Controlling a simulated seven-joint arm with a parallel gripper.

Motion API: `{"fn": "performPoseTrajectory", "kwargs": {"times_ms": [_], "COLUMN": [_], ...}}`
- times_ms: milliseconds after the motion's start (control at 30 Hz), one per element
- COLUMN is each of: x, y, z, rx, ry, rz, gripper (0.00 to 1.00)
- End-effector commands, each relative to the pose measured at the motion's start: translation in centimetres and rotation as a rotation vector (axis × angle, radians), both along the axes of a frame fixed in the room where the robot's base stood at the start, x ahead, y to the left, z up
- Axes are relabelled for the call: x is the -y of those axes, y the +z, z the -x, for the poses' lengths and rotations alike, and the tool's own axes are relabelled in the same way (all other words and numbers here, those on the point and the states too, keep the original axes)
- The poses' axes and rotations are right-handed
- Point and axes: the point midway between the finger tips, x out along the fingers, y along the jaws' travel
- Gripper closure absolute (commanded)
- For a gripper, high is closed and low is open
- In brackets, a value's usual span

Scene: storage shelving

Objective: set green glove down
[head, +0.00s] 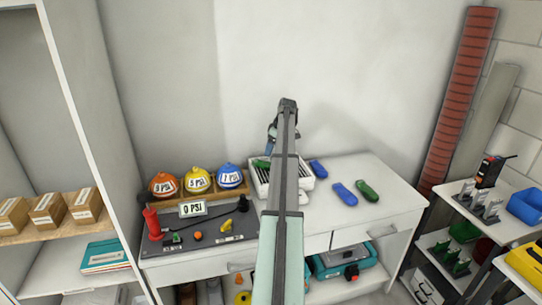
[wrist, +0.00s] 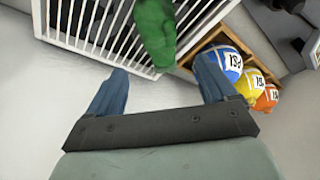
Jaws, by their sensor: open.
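A green glove (wrist: 157,32) lies across the white slatted tray (wrist: 84,22) in the wrist view, its near end over the tray's rim. In the head view the glove (head: 261,163) shows at the tray's left side, partly hidden by my arm. My gripper (wrist: 162,65) is open, its two blue fingers spread wide with nothing between them. The glove lies just beyond the fingertips, apart from them in the picture. A second green glove (head: 367,190) lies on the white counter, right of the tray.
Two blue gloves (head: 345,194) (head: 319,169) lie on the counter near the second green one. A grey control panel (head: 205,229) lies in front. The counter's right end is clear.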

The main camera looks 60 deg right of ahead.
Motion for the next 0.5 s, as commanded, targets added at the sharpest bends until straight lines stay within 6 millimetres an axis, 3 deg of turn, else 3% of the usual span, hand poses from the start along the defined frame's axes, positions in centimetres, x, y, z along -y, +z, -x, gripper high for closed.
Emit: {"fn": "performPoseTrajectory", "kwargs": {"times_ms": [200,500], "x": [0.0,0.0], "y": [1.9,2.3], "z": [0.6,0.7], "rx": [0.000,0.000], "ry": [0.000,0.000], "rz": [-0.001,0.000], "gripper": [0.15,0.15]}}
